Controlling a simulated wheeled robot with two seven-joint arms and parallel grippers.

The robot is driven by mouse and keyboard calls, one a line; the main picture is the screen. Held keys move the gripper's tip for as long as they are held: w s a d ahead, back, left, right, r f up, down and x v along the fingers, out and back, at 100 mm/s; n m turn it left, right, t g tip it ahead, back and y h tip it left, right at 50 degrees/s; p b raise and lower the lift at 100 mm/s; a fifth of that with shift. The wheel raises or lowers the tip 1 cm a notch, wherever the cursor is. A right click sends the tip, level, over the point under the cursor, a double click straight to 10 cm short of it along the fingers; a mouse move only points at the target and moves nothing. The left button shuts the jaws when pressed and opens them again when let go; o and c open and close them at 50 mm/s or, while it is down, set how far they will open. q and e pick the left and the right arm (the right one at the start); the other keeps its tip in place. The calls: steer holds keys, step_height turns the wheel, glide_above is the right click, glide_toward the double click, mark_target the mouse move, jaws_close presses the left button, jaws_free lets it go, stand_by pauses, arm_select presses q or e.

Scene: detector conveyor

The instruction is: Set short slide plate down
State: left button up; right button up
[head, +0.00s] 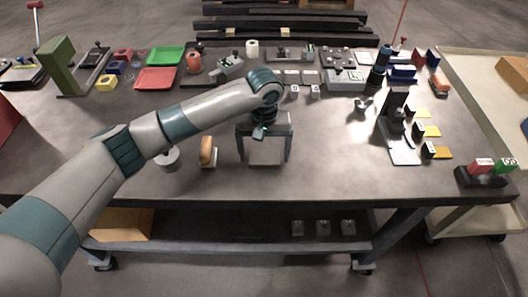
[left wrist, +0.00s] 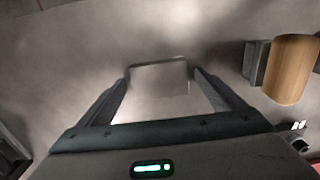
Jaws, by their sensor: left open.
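The short slide plate (head: 266,154) is a small flat grey piece near the front middle of the table. It appears to lie flat on the tabletop. My left gripper (head: 265,156) is over it from above, open, with one finger on each side. In the left wrist view the plate (left wrist: 158,78) shows between the two spread fingers of the left gripper (left wrist: 158,80). Its colour is close to the table's, so its edges are faint, and I cannot tell whether either finger touches it. My right gripper is not in view.
A wooden-handled tool (head: 207,152) stands close left of the gripper, with a round grey piece (head: 167,157) beyond it. A dark stand (head: 397,110) and yellow pieces (head: 427,130) are to the right. Trays and parts fill the back. The table's front edge is close.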

mark_target(264, 157)
arm_select(q)
step_height(264, 157, up, 12)
steer(key=b, duration=0.3)
steer(key=shift+b, duration=0.4)
